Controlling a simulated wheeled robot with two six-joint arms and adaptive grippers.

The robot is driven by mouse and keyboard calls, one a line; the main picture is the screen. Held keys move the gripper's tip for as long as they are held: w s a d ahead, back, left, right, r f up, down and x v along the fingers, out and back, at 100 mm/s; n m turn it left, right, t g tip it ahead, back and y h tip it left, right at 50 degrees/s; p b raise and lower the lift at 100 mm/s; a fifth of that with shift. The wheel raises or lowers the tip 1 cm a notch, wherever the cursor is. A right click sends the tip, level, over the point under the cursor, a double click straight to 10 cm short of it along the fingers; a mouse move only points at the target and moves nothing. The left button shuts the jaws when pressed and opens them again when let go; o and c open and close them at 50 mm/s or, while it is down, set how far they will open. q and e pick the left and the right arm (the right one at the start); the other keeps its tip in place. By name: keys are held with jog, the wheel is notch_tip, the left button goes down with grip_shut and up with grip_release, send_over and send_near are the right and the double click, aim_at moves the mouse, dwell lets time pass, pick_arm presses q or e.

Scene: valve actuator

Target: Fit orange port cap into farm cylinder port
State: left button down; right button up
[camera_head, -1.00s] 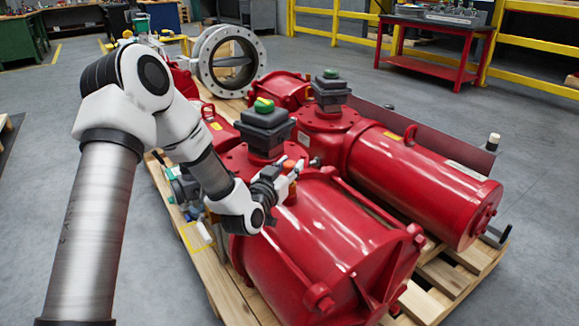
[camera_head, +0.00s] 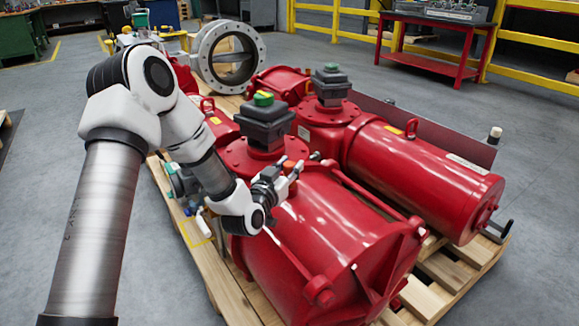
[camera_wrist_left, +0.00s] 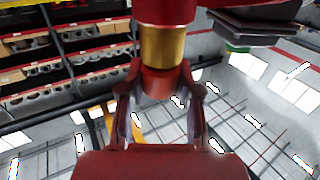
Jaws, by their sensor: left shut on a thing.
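My left gripper (camera_head: 291,172) is beside the upper side of the near red cylinder (camera_head: 335,235), close to the stacked dark box with a green and yellow top (camera_head: 264,118). In the left wrist view, its two fingers (camera_wrist_left: 160,92) are shut on the orange port cap (camera_wrist_left: 157,84), which looks dark orange-red. A brass-coloured fitting (camera_wrist_left: 165,46) lies directly beyond the cap, with a red part (camera_wrist_left: 166,10) behind it. I see no gap between cap and fitting, but cannot tell how they join. The cap is too small to make out in the head view. My right gripper is not in view.
A second red cylinder (camera_head: 425,178) lies to the right, with its own dark box (camera_head: 331,84). Both rest on a wooden pallet (camera_head: 205,262). A flanged ring valve (camera_head: 228,57) stands behind. Open floor lies right of the pallet.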

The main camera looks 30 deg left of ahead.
pick_arm(q)
jog(key=shift+r, duration=0.1)
jog(key=shift+r+p, duration=1.05)
jog(key=shift+p, duration=0.05)
jog(key=shift+p, duration=0.4)
dwell(0.7)
jog(key=shift+f+b, duration=0.95)
jog(key=shift+f, duration=0.3)
jog(key=c, duration=0.7)
grip_release()
jog(key=s, duration=0.4)
jog(key=s+d, duration=0.1)
jog(key=s, duration=0.7)
jog(key=shift+d, duration=0.3)
